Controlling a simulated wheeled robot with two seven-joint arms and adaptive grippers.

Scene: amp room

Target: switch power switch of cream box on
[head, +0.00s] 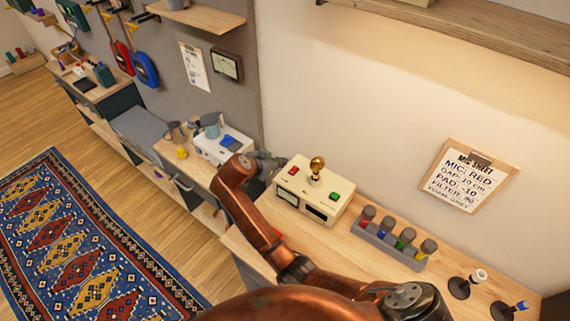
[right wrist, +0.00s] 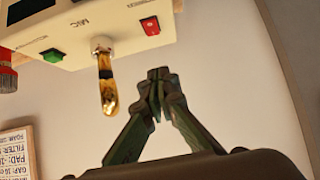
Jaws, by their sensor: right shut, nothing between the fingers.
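The cream box (head: 341,188) stands on the wooden bench against the wall. My right gripper (head: 271,163) is beside the box's left end, near the red switch. In the right wrist view, which looks upside down, the closed fingertips (right wrist: 158,78) are empty and apart from the red switch (right wrist: 150,25). The gold piece (right wrist: 107,80) and green switch (right wrist: 53,55) show there too. I cannot tell the switch positions. My left gripper is out of view.
A grey rack with several coloured knobbed pieces (head: 385,247) stands right of the box. A white device (head: 222,150) and mugs are on the bench to the left. A mic sheet clipboard (head: 470,175) hangs on the wall. A shelf (head: 470,32) juts out above.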

